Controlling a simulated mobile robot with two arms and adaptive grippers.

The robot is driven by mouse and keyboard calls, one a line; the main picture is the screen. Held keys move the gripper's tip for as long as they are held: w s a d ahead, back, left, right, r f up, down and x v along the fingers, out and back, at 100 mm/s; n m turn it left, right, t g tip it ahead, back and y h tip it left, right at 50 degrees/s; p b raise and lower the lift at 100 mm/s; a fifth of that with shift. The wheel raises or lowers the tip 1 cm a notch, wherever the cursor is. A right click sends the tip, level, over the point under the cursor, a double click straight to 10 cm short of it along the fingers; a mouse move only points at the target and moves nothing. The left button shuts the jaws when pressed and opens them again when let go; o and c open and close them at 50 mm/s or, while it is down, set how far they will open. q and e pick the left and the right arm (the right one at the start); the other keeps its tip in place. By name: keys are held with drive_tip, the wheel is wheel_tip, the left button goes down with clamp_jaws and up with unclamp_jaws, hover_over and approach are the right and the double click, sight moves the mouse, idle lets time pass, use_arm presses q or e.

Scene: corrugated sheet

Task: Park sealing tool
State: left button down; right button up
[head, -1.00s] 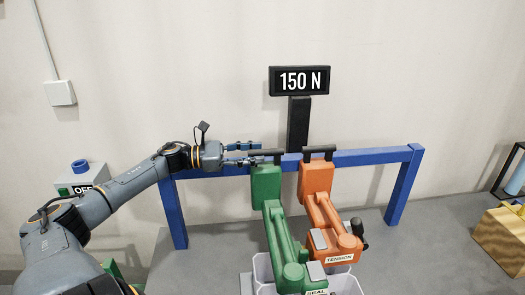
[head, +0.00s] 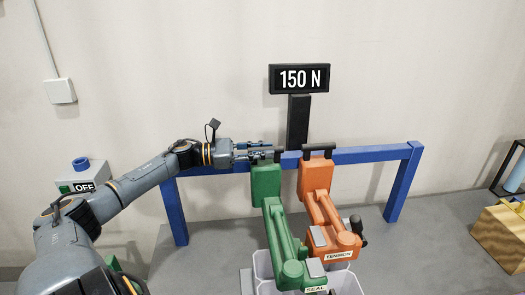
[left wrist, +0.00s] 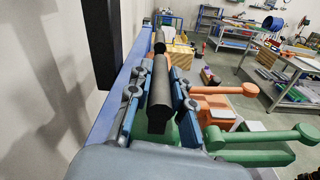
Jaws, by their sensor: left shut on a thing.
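The green sealing tool (head: 266,183), labelled SEAL, stands upright in front of the blue rail with its lever arm reaching toward me. My left gripper (head: 261,150) comes in from the left at its black top handle and is shut on that handle. In the left wrist view the dark handle (left wrist: 160,82) lies lengthwise between the two blue fingers (left wrist: 158,105). Part of the green body shows below them. Whether the tool's weight rests on a support is hidden. My right gripper is not in view.
The orange TENSION tool (head: 317,175) stands close on the right of the green one. White bins (head: 345,282) sit below both tools. The blue rail (head: 375,155) runs behind, with a 150 N display (head: 300,79) above. A wooden block (head: 500,238) is far right.

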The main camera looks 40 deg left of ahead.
use_arm(q)
drive_tip(key=v, duration=2)
drive_tip(key=shift+p, duration=0.3)
drive_tip(key=shift+s, duration=0.1)
drive_tip(key=c, duration=1.2)
unclamp_jaws()
drive_tip(key=shift+s+a, duration=0.1)
drive_tip(key=shift+s, duration=0.2)
